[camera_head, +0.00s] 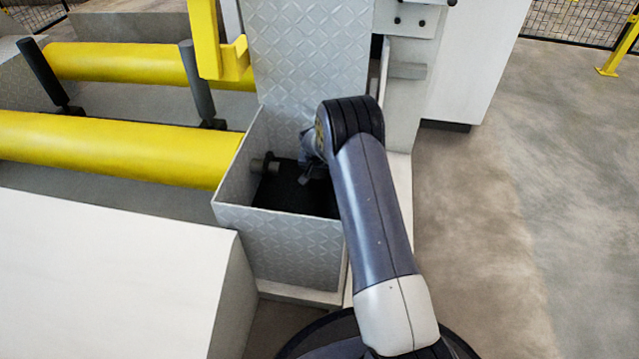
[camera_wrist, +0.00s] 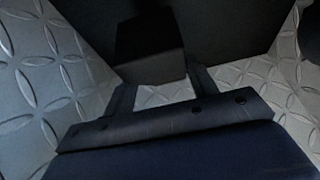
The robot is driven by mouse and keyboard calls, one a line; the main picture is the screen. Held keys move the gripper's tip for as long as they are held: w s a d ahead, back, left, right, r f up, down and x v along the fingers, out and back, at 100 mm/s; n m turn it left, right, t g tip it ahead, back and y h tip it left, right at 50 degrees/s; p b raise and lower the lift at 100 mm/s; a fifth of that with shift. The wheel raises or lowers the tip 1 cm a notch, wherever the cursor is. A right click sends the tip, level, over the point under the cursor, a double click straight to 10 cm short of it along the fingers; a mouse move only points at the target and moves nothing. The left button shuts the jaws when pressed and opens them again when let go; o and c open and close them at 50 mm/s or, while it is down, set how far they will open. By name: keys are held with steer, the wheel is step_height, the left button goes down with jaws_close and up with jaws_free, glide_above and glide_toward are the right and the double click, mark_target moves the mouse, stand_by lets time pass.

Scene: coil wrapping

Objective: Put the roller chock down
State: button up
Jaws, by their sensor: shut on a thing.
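The roller chock (camera_wrist: 150,42) is a dark block at the top middle of the wrist view. My gripper (camera_wrist: 158,76) is shut on it, with a finger at each side of its near end. In the head view my gripper (camera_head: 312,172) reaches down into an open-topped box with patterned metal walls (camera_head: 290,247). The chock cannot be told apart there from the dark inside of the box. Whether it touches the dark surface (camera_wrist: 235,25) behind it is too dark to tell.
A short grey-brown cylinder (camera_head: 265,164) sticks out inside the box's left wall. A tall patterned plate (camera_head: 308,60) rises behind the box. Yellow rollers (camera_head: 110,148) lie to the left, and a white block (camera_head: 110,270) stands in front. Open floor (camera_head: 530,230) lies right.

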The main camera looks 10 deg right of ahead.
steer(key=shift+f+b, duration=0.65)
steer(key=shift+f, duration=1.25)
steer(key=shift+f, duration=0.15)
steer(key=o, duration=1.3)
steer(key=p+v, duration=0.4)
steer(key=v, duration=0.8)
steer(key=shift+p, duration=0.3)
